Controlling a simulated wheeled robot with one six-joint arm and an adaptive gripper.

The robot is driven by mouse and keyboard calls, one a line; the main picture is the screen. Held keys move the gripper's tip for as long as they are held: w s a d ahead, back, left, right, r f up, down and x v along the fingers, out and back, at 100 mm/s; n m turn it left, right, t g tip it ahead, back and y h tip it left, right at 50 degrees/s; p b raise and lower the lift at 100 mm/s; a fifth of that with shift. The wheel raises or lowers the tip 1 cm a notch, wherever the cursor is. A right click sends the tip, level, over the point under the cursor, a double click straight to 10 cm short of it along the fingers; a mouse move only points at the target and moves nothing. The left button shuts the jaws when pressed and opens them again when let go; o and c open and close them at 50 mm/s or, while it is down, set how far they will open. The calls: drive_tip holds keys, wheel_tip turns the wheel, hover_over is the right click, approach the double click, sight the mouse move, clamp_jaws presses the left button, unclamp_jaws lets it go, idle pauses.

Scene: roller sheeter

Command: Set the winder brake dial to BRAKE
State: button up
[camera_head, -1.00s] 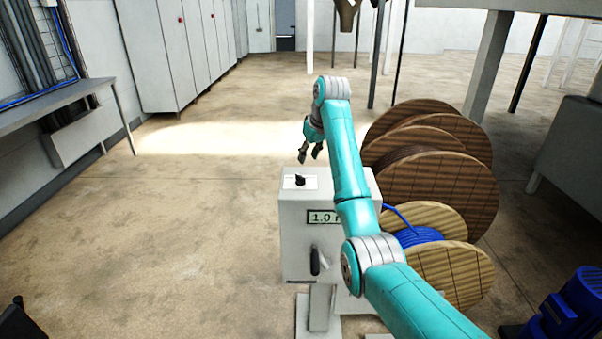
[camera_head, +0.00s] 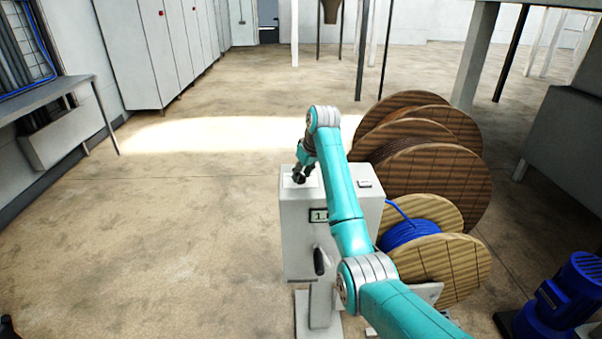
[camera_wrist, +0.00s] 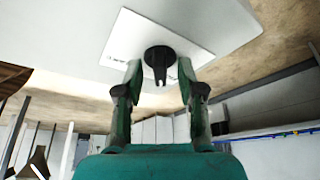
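The winder brake dial (camera_wrist: 160,57) is a black round knob with a narrow grip. It sits on a white label plate (camera_wrist: 200,28) on top of the grey control box (camera_head: 297,235). In the wrist view its narrow part points down the picture, toward my gripper. The small print on the plate is too small to read. My gripper (camera_wrist: 160,80) is open, with one finger on each side of the dial. I cannot tell whether either finger touches it.
Large wooden cable reels (camera_head: 440,185) stand close on the right, one with blue cable (camera_head: 408,235). A blue motor (camera_head: 562,300) is at lower right. The floor on the left is clear.

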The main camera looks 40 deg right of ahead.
clamp_jaws()
drive_tip(key=shift+m, duration=0.3)
drive_tip(key=m, duration=0.1)
drive_tip(key=m+h, duration=0.1)
drive_tip(key=shift+a+m, duration=0.2)
drive_tip(key=shift+m, duration=0.1)
drive_tip(key=m+g+h, duration=0.1)
drive_tip(key=m, duration=0.2)
drive_tip(key=shift+w+a+m, duration=0.1)
drive_tip(key=shift+a+m, duration=0.05)
drive_tip(key=shift+m, duration=0.25)
drive_tip(key=m+h, duration=0.1)
drive_tip(key=m, duration=0.2)
drive_tip(key=shift+w+g, duration=0.1)
drive_tip(key=shift+g, duration=0.3)
drive_tip(key=shift+w+a+m+g+h, duration=0.1)
drive_tip(key=shift+m+g+h, duration=0.45)
drive_tip(key=shift+m, duration=1.55)
